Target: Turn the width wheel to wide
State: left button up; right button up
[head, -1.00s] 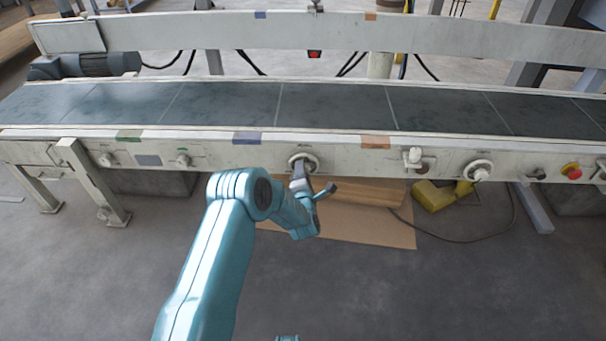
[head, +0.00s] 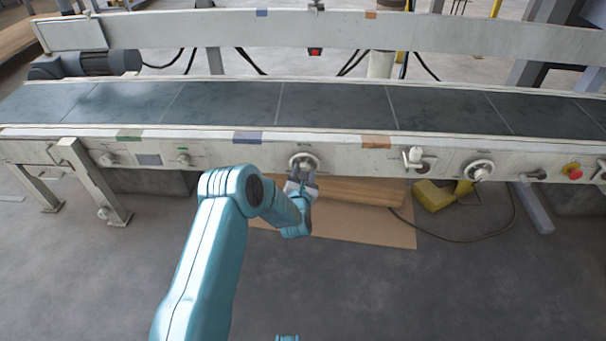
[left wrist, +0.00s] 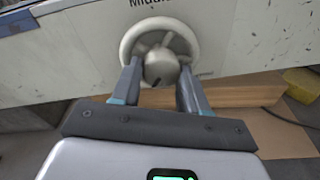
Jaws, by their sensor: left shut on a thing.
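A pale round handwheel (head: 304,160) sits on the front rail of the conveyor, with a grey hub at its centre. The left wrist view shows this wheel (left wrist: 134,43) close up, with a label above it cut off at the top edge that starts "Midd". A short dark mark shows low on the hub (left wrist: 160,66). My left gripper (head: 303,174) is at the wheel from below and in front. Its two fingers (left wrist: 159,76) are shut on the hub, one on each side.
A second handwheel (head: 479,169), a white knob (head: 414,155) and a red button (head: 574,173) are on the rail to the right. Smaller knobs (head: 106,160) are at left. Cardboard (head: 370,228) and a yellow block (head: 433,196) lie below. The floor in front is open.

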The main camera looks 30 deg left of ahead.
pick_arm(q)
jog(key=shift+r+n, duration=0.15)
jog(key=shift+n, duration=0.65)
jog(key=shift+w, duration=0.1)
jog(key=o, duration=1.1)
jog(key=shift+c, duration=0.2)
jog(key=p+v, duration=0.6)
jog(key=v, duration=1)
jog(key=shift+s, duration=0.3)
pick_arm(e)
jog(key=s+r+g, duration=0.1)
jog(key=s+r, duration=0.3)
jog(key=r, duration=0.2)
jog(key=shift+s+a+g, duration=0.2)
jog(key=shift+a+g, duration=0.1)
jog(key=shift+a, duration=0.1)
